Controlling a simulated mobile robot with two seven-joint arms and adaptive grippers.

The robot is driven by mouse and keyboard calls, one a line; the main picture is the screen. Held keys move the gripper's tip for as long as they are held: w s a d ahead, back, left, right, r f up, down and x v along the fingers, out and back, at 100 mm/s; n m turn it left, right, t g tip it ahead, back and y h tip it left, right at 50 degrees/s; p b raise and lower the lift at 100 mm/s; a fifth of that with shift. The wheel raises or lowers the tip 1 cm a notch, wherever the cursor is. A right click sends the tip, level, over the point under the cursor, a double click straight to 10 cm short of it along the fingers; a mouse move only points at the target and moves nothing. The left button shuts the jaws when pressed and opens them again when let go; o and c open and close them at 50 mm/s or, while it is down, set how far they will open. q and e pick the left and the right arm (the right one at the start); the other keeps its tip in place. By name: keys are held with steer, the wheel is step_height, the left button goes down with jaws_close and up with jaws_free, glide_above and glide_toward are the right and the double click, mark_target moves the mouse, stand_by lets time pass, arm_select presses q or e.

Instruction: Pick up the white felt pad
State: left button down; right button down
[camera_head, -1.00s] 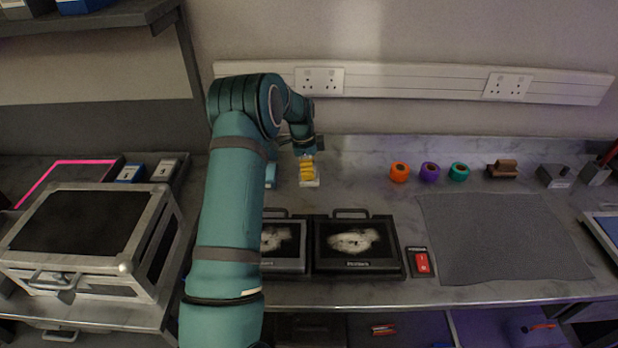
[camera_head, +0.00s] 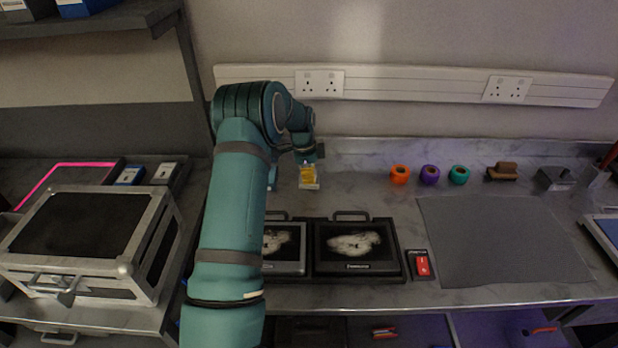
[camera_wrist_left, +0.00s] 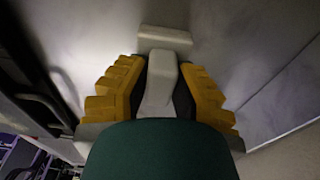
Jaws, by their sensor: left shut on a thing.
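The white felt pad (camera_wrist_left: 165,38) is a pale block with a narrower grip part (camera_wrist_left: 160,85) standing between the yellow fingers in the left wrist view. My left gripper (camera_wrist_left: 160,92) is shut on this grip part, and the pad's pale end shows beyond the fingertips. In the head view my left gripper (camera_head: 308,173) points down at the back of the counter, with the pad's white edge (camera_head: 311,186) just below the fingers. I cannot tell whether the pad touches the counter. My right gripper is not in view.
Two dark-framed screens (camera_head: 357,267) lie in front. Orange (camera_head: 399,175), purple (camera_head: 430,175) and green (camera_head: 459,175) rings and a grey mat (camera_head: 500,240) are to the right. The counter between gripper and orange ring is clear.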

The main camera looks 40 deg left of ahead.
arm_select(q)
step_height(320, 180, up, 10)
steer(key=shift+p, duration=0.45)
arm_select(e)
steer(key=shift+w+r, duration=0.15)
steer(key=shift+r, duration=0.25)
